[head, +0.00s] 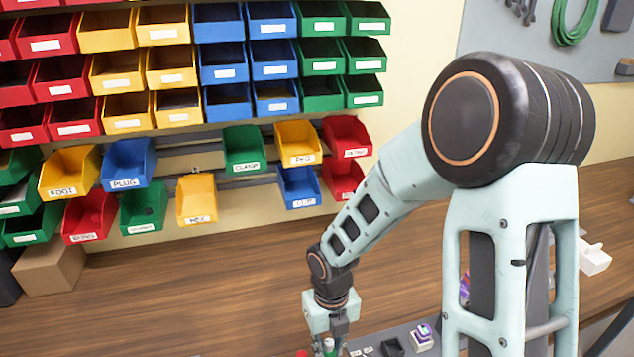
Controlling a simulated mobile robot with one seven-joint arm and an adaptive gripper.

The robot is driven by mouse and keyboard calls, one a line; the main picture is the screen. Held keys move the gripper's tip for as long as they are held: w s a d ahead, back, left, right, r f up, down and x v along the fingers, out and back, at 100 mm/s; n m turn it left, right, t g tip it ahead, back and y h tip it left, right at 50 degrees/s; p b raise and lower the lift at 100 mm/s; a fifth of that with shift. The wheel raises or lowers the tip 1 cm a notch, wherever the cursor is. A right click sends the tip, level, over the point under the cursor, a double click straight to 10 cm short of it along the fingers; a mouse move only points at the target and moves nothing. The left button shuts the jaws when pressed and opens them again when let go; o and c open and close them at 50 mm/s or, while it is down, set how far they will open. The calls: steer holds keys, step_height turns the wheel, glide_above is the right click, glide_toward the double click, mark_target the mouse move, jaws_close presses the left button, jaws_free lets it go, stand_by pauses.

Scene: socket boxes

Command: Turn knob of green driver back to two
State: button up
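My gripper (328,348) points down at the bottom edge of the picture, low over the wooden bench. A small green and white piece (329,344), possibly the top of the green driver, shows at its fingers. I cannot tell whether the fingers touch it or stand around it. The fingertips are cut off by the picture's lower edge. The knob and its numbers are not visible.
A small red top (301,353) shows just left of the gripper. A grey tray (368,340) with dark sockets and a purple-and-white item (423,336) lies to the right. Labelled bins (245,148) hang on the wall behind.

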steer(key=shift+n, duration=0.5)
steer(key=shift+s+r+n+p, duration=0.1)
steer(key=shift+r+n+p, duration=0.15)
steer(key=shift+n+p, duration=0.75)
steer(key=shift+p, duration=0.45)
steer(key=shift+c, duration=0.2)
steer(key=shift+o, duration=0.2)
steer(key=shift+f+n, duration=0.25)
steer(key=shift+n, duration=0.55)
steer(key=shift+o, duration=0.2)
steer(key=shift+n, duration=1)
steer(key=o, duration=1.2)
steer(key=shift+c, duration=0.2)
